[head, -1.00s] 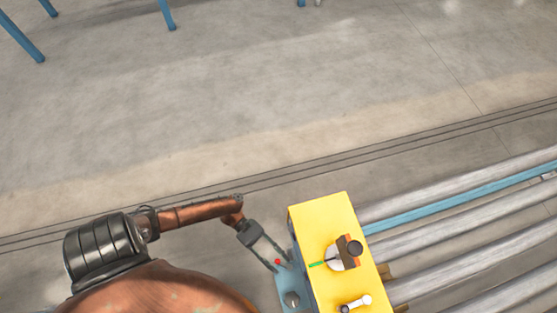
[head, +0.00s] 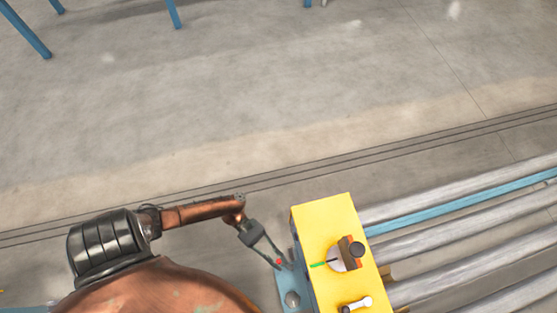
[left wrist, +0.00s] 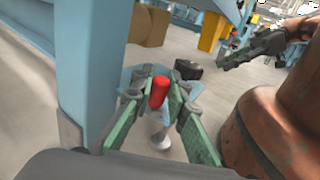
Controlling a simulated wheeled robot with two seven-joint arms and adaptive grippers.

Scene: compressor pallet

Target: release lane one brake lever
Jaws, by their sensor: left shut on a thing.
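The brake lever shows as a red grip (left wrist: 159,92) in the left wrist view. It stands between the two green-padded fingers of my left gripper (left wrist: 158,98), which is shut on it. In the head view the red grip (head: 279,262) is a small spot at the fingertips of my left gripper (head: 282,264), beside the left side of the yellow box (head: 322,215). The lever's lower part is hard to make out. Behind it in the wrist view is a pale blue plate. My right gripper (left wrist: 250,50) appears at the upper right of the wrist view, apart from the lever.
Grey rollers (head: 440,237) run off to the right. A blue post (left wrist: 92,75) stands close on the left in the wrist view.

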